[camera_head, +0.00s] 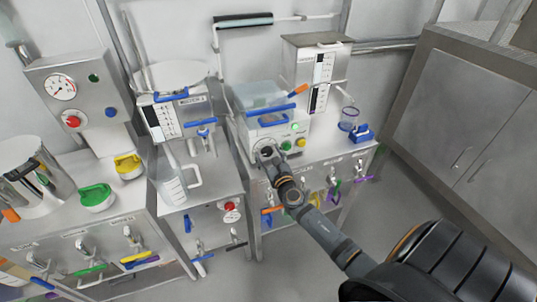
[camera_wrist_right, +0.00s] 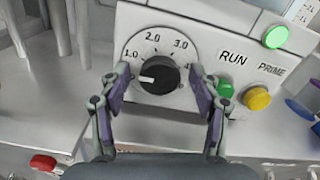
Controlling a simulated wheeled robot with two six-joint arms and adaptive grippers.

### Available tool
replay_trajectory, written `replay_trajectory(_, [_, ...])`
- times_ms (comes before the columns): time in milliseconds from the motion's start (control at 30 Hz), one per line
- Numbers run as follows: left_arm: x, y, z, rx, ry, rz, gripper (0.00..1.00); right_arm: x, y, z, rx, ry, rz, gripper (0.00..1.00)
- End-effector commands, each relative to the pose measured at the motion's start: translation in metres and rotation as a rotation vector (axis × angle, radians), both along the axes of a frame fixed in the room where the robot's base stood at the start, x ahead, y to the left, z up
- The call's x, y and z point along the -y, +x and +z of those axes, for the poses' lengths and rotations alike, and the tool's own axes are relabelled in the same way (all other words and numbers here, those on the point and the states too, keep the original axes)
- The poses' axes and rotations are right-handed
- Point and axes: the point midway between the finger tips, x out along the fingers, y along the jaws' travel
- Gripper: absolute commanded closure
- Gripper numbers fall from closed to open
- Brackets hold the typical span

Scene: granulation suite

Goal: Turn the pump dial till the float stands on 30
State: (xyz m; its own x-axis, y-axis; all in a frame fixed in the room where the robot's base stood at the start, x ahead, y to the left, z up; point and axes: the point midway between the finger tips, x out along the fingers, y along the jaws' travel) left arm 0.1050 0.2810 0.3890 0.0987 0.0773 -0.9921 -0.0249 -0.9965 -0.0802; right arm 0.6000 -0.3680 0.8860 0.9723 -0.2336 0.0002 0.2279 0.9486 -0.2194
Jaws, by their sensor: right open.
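The pump dial (camera_wrist_right: 158,75) is a black knob on a white scale plate marked 1.0, 2.0 and 3.0, in the right wrist view. Its white pointer line points left, a little below 1.0. My right gripper (camera_wrist_right: 159,82) is open, one finger on each side of the knob; I cannot tell whether they touch it. In the head view my right gripper (camera_head: 266,153) covers most of the dial on the white pump (camera_head: 282,132). Scale panels show on the tall box (camera_head: 323,68) and on the left unit (camera_head: 163,117); no float can be made out. My left gripper is not in view.
Right of the dial sit a green RUN button (camera_wrist_right: 225,88), a yellow PRIME button (camera_wrist_right: 257,98) and a lit green lamp (camera_wrist_right: 276,37). A blue-handled clear lid (camera_head: 262,97) tops the pump. A clear jug (camera_head: 171,182) stands left. The floor at right is free.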

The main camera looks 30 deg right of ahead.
Motion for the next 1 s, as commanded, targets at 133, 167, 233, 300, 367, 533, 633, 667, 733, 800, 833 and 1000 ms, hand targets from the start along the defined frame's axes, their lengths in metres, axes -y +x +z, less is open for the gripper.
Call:
replay_trajectory(133, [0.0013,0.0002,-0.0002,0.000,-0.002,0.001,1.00,0.0001,0.0002,-0.0005,-0.001,0.000,0.000,0.36])
replay_trajectory(167, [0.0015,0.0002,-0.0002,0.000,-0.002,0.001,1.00,0.0001,0.0002,-0.0005,-0.001,0.000,0.000,0.36])
replay_trajectory(233, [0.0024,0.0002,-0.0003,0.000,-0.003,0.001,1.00,0.0000,0.0001,-0.0004,-0.001,0.000,0.000,0.41])
replay_trajectory(300, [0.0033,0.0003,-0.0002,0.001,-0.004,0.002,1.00,0.0000,0.0001,-0.0004,-0.001,0.000,0.000,0.50])
replay_trajectory(367, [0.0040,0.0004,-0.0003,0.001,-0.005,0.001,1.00,0.0000,0.0000,-0.0004,-0.001,0.000,0.000,0.58])
replay_trajectory(533, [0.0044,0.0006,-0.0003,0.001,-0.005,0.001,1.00,0.0001,0.0000,-0.0003,-0.001,0.000,0.000,0.81])
replay_trajectory(633, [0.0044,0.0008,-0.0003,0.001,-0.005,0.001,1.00,0.0001,0.0000,-0.0003,0.000,0.000,0.000,0.91])
replay_trajectory(667, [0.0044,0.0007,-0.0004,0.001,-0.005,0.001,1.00,0.0001,0.0000,-0.0003,0.000,0.000,0.000,0.91])
replay_trajectory(733, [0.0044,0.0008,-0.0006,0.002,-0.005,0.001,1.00,0.0000,-0.0001,-0.0004,0.001,0.003,0.000,0.91])
replay_trajectory(800, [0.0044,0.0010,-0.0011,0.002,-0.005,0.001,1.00,0.0000,-0.0001,-0.0005,0.003,0.012,0.000,0.91])
replay_trajectory(833, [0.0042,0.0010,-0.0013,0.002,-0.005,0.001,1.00,0.0000,-0.0001,-0.0005,0.004,0.017,0.000,0.91])
replay_trajectory(1000, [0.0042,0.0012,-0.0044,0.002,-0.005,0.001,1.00,0.0001,0.0000,-0.0009,0.021,0.081,0.000,0.91])
